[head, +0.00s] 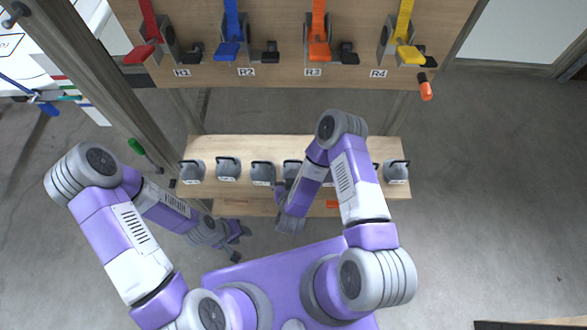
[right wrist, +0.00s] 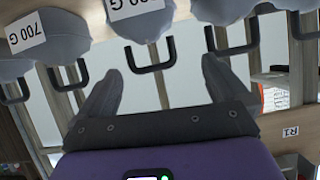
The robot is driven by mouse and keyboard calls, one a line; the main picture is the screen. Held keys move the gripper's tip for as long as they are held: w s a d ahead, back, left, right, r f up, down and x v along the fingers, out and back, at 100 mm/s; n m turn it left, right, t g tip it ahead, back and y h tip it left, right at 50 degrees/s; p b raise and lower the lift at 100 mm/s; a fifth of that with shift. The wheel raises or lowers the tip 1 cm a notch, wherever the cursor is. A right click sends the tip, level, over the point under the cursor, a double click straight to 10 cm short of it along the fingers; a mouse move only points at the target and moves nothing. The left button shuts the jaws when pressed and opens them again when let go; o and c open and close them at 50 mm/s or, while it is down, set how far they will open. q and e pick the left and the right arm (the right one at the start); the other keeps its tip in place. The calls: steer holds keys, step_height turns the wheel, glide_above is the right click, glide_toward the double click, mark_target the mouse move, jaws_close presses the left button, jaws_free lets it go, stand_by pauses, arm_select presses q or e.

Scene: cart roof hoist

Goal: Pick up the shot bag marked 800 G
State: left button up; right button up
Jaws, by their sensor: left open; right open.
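A row of several grey shot bags with dark loop handles stands on a wooden shelf (head: 240,147) in the head view; their labels are too small to read there. In the right wrist view, which is upside down, one bag (right wrist: 60,22) and a neighbouring bag (right wrist: 150,25) each carry a label that seems to read 700 G. I cannot make out a label reading 800 G. My right gripper (right wrist: 161,84) is open, its fingers spread on either side of a bag's loop handle (right wrist: 150,68) without closing on it. My left gripper (head: 241,243) is open and empty, low in front of the shelf.
A wooden board (head: 280,75) above the shelf holds red, blue, orange and yellow levers over labels R1 to R4. A grey post (head: 95,75) runs along the left. An orange-capped item (head: 425,88) hangs at the board's right. Floor (head: 490,190) at right is clear.

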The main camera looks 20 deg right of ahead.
mark_target(294, 162)
steer(key=shift+t+h, duration=0.4)
steer(key=shift+h, duration=0.2)
steer(key=x, duration=0.2)
steer(key=b+x, duration=0.1)
steer(key=x, duration=0.1)
steer(key=d+b+x, duration=0.1)
steer(key=x, duration=0.2)
steer(key=shift+r, duration=0.3)
steer(key=shift+w, duration=0.2)
steer(key=shift+c, duration=0.5)
steer(key=c, duration=1.6)
jaws_close()
